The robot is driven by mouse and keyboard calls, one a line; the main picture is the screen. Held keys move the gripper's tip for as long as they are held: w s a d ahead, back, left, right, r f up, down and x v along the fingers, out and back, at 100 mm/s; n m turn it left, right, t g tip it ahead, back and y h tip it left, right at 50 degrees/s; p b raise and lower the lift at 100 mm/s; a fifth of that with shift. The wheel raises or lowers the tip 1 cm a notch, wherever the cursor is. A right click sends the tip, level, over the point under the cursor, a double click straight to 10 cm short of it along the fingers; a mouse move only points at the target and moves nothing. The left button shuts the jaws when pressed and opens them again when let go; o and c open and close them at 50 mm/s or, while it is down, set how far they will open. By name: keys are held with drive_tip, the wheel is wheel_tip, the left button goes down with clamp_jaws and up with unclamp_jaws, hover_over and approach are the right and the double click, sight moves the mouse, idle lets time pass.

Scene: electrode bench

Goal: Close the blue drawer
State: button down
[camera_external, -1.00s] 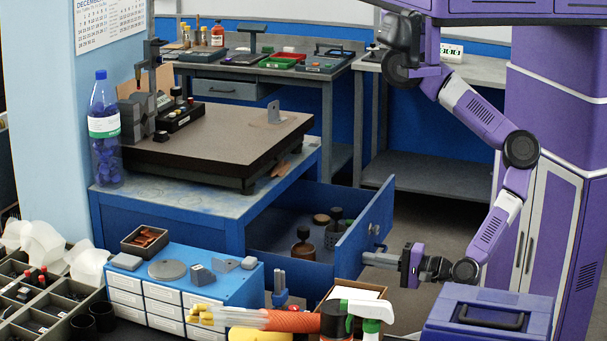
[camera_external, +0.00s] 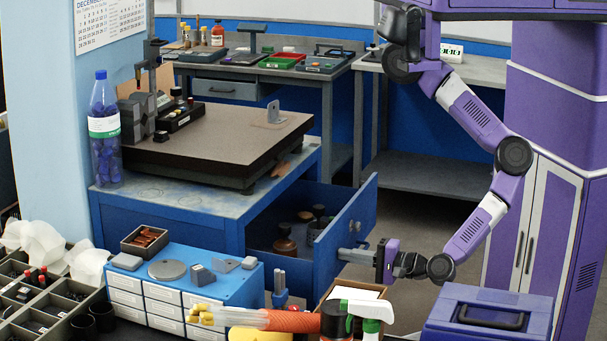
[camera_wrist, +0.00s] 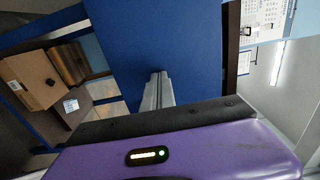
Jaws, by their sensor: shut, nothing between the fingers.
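The blue drawer (camera_external: 345,235) is partly open, sticking out to the right from the blue bench (camera_external: 170,215). Dark round items (camera_external: 285,240) lie inside it. My gripper (camera_external: 345,254) is shut and empty, with its fingertips at the outer face of the drawer front, below the round knob (camera_external: 354,226). In the wrist view my gripper's fingers (camera_wrist: 158,78) point at the blue drawer front (camera_wrist: 150,40) and seem to touch it. The exact contact is hard to see.
A small blue cabinet with white drawers (camera_external: 180,285) stands in the foreground. An open cardboard box (camera_external: 355,292), a spray bottle (camera_external: 370,312) and a purple toolbox (camera_external: 487,318) stand near my gripper's lower side. A grey workbench (camera_external: 440,175) is behind.

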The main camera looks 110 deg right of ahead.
sight(281, 247)
drive_tip(key=x, duration=1.9)
drive_tip(key=shift+p, duration=0.4)
drive_tip(key=shift+w+d, duration=0.15)
drive_tip(key=shift+d, duration=0.1)
drive_tip(key=shift+w+d, duration=0.1)
drive_tip(key=shift+s+a, duration=0.4)
drive_tip(key=shift+a, duration=0.1)
drive_tip(key=b+v, duration=0.2)
drive_tip(key=v, duration=1.1)
drive_tip(key=shift+s+a+b, duration=0.25)
drive_tip(key=shift+b, duration=0.1)
